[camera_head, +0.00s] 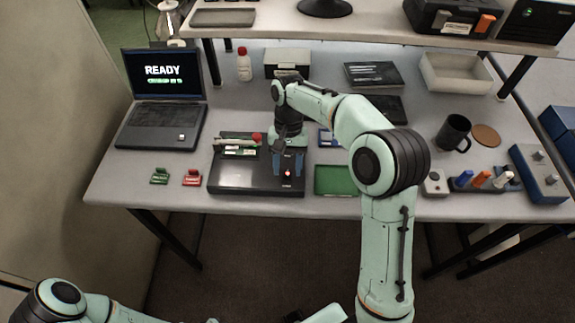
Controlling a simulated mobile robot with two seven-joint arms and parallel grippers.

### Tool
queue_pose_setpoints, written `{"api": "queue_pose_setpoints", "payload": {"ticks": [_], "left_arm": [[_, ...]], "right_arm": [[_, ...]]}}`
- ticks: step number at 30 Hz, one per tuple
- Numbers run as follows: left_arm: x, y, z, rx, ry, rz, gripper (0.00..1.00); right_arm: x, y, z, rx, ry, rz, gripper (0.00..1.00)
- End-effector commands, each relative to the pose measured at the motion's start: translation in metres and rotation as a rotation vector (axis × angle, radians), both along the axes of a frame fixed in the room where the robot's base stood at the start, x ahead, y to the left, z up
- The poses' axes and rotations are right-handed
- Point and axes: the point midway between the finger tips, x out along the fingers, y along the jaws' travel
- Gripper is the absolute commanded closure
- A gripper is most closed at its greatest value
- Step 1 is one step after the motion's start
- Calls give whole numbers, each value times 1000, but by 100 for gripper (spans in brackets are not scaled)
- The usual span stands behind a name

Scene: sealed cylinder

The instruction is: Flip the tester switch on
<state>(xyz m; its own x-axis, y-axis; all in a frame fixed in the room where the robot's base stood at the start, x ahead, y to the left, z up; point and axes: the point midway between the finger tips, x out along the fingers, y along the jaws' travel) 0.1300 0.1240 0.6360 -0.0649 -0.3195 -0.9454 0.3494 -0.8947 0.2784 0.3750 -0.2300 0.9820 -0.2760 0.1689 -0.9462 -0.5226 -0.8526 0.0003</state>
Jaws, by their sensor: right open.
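The tester appears to be the flat black box (235,184) near the front edge of the table. A small red lit spot (287,173) shows on its right part; I cannot tell if it is the switch or a lamp. A green-and-white piece with a red knob (256,138) sits at its back left. My right gripper (288,172) points down over the right part of the tester. Its fingers are apart, one on each side of the red spot, with nothing seen held. I cannot tell whether they touch the box. My left gripper is not clearly in view.
A laptop (160,115) reading READY stands at the left. Green (159,176) and red (192,177) small pieces lie left of the tester, a green tray (336,180) right of it. A mug (453,133) and marker holder (476,186) stand farther right. A shelf (380,30) crosses the back.

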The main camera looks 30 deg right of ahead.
Motion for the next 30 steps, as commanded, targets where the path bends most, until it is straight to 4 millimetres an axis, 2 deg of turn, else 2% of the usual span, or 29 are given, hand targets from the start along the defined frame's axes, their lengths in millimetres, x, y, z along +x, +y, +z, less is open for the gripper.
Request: {"api": "queue_pose_setpoints", "payload": {"ticks": [12,16,21,30], "left_arm": [[30,0,34,0,-35,0,57],[41,0,43,0,-46,0,57],[48,0,49,0,-55,0,57],[48,0,49,0,-55,0,57]], "right_arm": [[27,-14,86,1,-9,-1,51],[33,-18,107,0,-6,0,51],[36,-21,121,0,-4,-1,51],[36,-22,122,1,0,0,51]]}}
